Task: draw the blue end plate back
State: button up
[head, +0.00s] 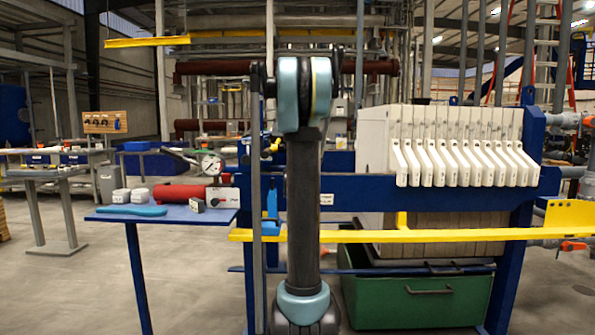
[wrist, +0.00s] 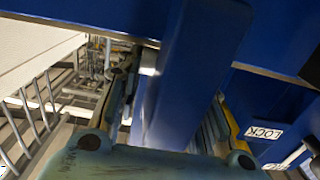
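In the wrist view, my gripper (wrist: 172,100) has its two fingers on either side of a broad blue bar (wrist: 190,75), which rises toward a larger blue surface. I cannot tell whether both fingers press on it. I also cannot tell if this bar belongs to the blue end plate. A LOCK label (wrist: 264,132) is right of the bar. In the head view my arm stands in front of the press and hides my gripper. A row of white filter plates (head: 455,145) with handles hangs at the right, beside an upright blue plate (head: 530,130).
A yellow rail (head: 450,235) crosses the press front above a green bin (head: 410,300). At the left, a blue table (head: 105,217) holds a red cylinder (head: 178,193), a gauge (head: 211,164) and small boxes. In the wrist view, metal rods (wrist: 35,110) lie left.

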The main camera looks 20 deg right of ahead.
jog(key=shift+d, duration=0.15)
jog(key=shift+s, duration=0.1)
jog(key=v, duration=1.1)
jog(key=shift+s, duration=0.35)
jog(key=shift+a, duration=0.25)
